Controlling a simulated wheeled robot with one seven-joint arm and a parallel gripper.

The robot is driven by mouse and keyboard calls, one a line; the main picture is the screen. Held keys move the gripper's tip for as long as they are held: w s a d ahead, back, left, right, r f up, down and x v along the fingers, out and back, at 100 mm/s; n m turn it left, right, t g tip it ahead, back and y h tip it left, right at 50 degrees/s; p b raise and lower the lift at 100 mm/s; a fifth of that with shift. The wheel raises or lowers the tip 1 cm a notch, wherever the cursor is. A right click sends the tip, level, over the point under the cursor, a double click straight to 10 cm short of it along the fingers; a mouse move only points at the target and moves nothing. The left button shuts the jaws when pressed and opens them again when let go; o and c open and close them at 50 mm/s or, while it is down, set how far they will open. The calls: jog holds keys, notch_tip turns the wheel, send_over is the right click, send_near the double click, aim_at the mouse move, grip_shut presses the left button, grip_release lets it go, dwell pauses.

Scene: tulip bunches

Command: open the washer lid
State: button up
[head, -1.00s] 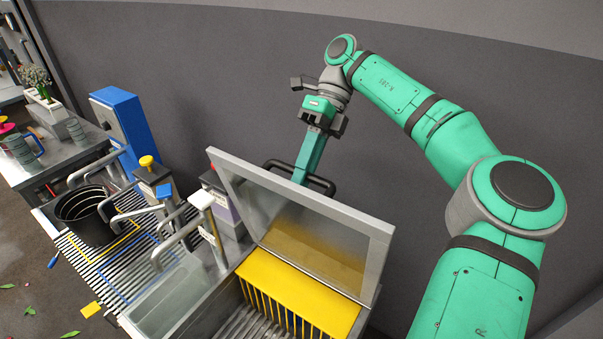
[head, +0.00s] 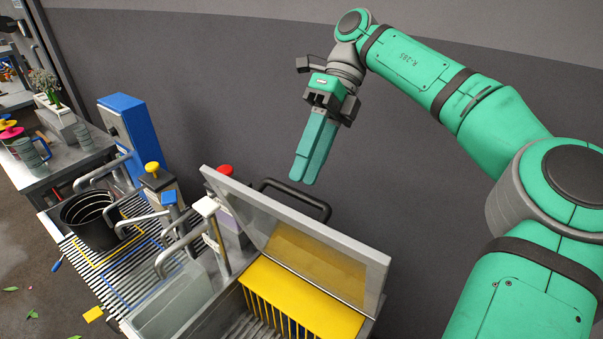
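The washer lid (head: 357,271) stands raised, tilted up from the washer (head: 237,309). Its black handle (head: 323,205) shows behind its upper edge. The washer's inside is in view, with a yellow strip curtain (head: 297,292) across it. My gripper (head: 305,181) hangs above and behind the lid, near the handle but apart from it. Its two green fingers point down and lie close together, with no object seen between them. The lid's far face is mostly hidden.
Left of the washer are a clear basin (head: 170,308), a slatted rack with a black bucket (head: 88,219), and several metal taps. A blue box (head: 127,137) stands behind them. A grey wall rises behind my gripper.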

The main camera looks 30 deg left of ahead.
jog(key=s+d+r, duration=0.4)
jog(key=s+r, duration=0.1)
jog(key=s, duration=0.4)
jog(key=shift+s+r, duration=0.25)
jog(key=shift+r, duration=0.15)
jog(key=shift+s+d, duration=0.1)
jog(key=shift+d, duration=0.05)
